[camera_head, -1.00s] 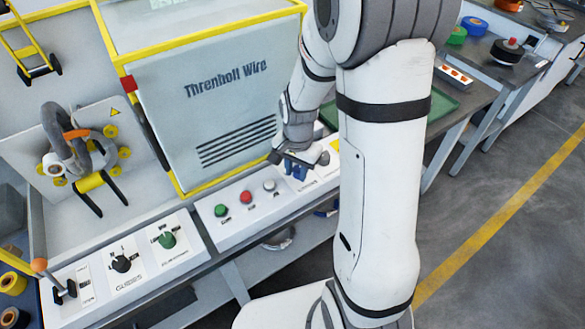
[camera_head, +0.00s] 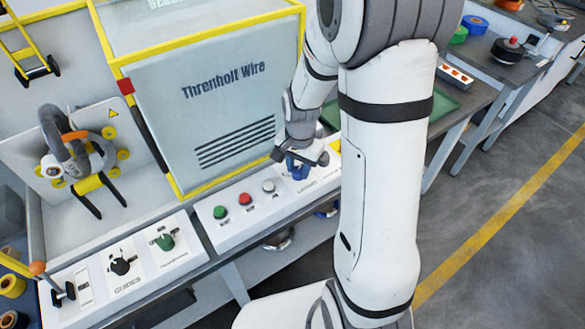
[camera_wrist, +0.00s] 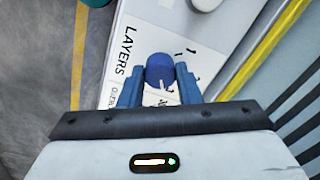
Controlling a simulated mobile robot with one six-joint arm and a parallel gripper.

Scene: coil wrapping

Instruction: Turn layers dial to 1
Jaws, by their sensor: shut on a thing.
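The blue layers dial (camera_wrist: 159,73) sits on a white panel plate marked "LAYERS" in the wrist view. A white pointer mark shows on its lower edge, toward my gripper. My gripper (camera_wrist: 159,88) has its two blue fingers on either side of the dial and is shut on it. In the head view my gripper (camera_head: 299,168) is at the right end of the control panel (camera_head: 235,222). The dial is mostly hidden there by the gripper.
Left of the gripper are a white knob (camera_head: 268,186), a red button (camera_head: 245,198) and a green button (camera_head: 220,212). A black dial (camera_head: 121,265) and a green dial (camera_head: 165,241) are farther left. The machine cabinet (camera_head: 215,110) stands close behind the panel.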

